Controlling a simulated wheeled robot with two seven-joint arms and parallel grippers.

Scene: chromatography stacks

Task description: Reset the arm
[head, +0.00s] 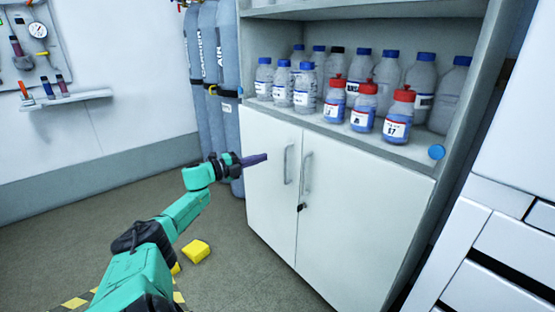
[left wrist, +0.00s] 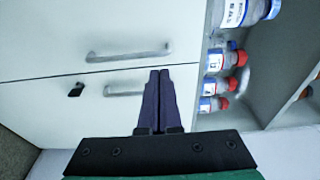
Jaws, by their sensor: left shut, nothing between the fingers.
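My left arm, green with black joints, reaches in from the lower left in the head view. My left gripper (head: 254,159) is shut and empty, its dark purple fingers pressed together. It is in front of the white cabinet's left door in the picture. In the left wrist view the shut fingers (left wrist: 160,100) overlap one of the door handles (left wrist: 125,89); I cannot tell whether they touch it. My right gripper is not in view.
The white cabinet (head: 268,200) has both doors closed. Several blue-capped and red-capped bottles (head: 397,120) stand on its open shelf, with a loose blue cap (head: 436,152). Grey gas cylinders (head: 208,60) stand behind. A yellow object (head: 196,251) lies on the floor.

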